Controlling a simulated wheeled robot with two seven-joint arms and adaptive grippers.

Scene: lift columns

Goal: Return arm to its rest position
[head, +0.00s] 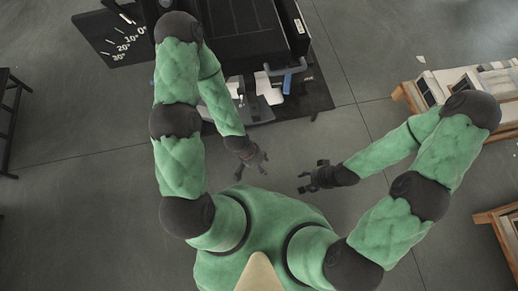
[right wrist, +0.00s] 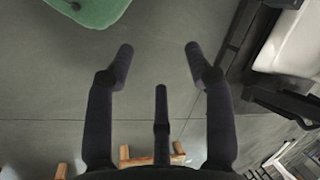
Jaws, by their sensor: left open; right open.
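My left gripper (head: 251,165) hangs open and empty above the floor, at the end of the left arm, which is bent and comes down past the black machine. My right gripper (head: 311,179) is open and empty to its right, with its fingers pointing left toward the left gripper. A gap of bare floor shows between the two. In the right wrist view, the right gripper's fingers (right wrist: 158,65) are spread apart with only floor between them. Both arms are green with dark joints.
A black machine (head: 262,30) on a dark base stands ahead, near the left arm. An angle-marked board (head: 112,38) is at its left. A dark rack (head: 10,120) is at far left. Grey floor is clear between.

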